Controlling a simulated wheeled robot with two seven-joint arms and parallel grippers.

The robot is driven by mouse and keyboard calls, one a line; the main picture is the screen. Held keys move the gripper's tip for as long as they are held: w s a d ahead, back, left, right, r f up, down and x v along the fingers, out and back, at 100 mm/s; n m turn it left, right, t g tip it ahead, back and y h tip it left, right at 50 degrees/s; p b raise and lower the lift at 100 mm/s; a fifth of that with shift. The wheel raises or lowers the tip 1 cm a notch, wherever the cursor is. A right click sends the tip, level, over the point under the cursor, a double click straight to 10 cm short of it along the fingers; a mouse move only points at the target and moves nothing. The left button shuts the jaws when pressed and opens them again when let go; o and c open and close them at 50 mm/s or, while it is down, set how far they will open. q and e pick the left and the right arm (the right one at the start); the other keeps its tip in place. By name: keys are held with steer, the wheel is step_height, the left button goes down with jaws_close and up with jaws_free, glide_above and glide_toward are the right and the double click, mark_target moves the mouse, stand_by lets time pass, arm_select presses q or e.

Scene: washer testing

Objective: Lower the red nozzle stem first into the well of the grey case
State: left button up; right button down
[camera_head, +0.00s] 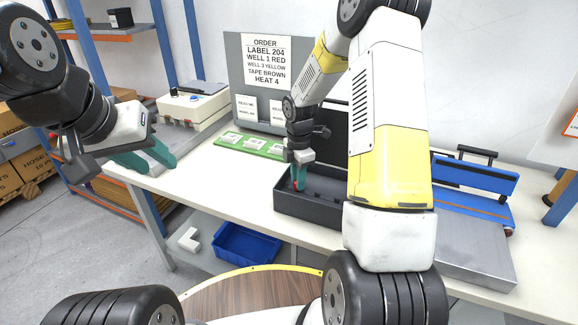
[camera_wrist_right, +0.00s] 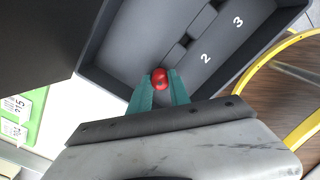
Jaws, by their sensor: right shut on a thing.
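The grey case (camera_head: 322,212) is an open dark box on the white table, and it also shows in the right wrist view (camera_wrist_right: 110,30). The numbers 2 and 3 show inside it, beside square wells; no number 1 is visible. My right gripper (camera_head: 298,178) points down over the left part of the case. Its teal fingers are shut on the red nozzle (camera_wrist_right: 159,78), whose rounded red end shows between the fingertips. The nozzle's stem is hidden, and I cannot tell its height above the well. My left gripper (camera_head: 150,157) is empty, its teal fingers apart, left of the table.
An order sign (camera_head: 266,62) stands behind the case. A green label board (camera_head: 249,145) lies left of it. A blue machine with a metal plate (camera_head: 466,243) stands to the right. A white device (camera_head: 193,105) is at the back left. The table's left front is clear.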

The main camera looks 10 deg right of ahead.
steer(key=c, duration=1.1)
jaws_free()
steer(key=shift+c, duration=0.2)
steer(key=shift+r, duration=0.15)
step_height(320, 180, up, 8)
steer(key=shift+f, duration=0.2)
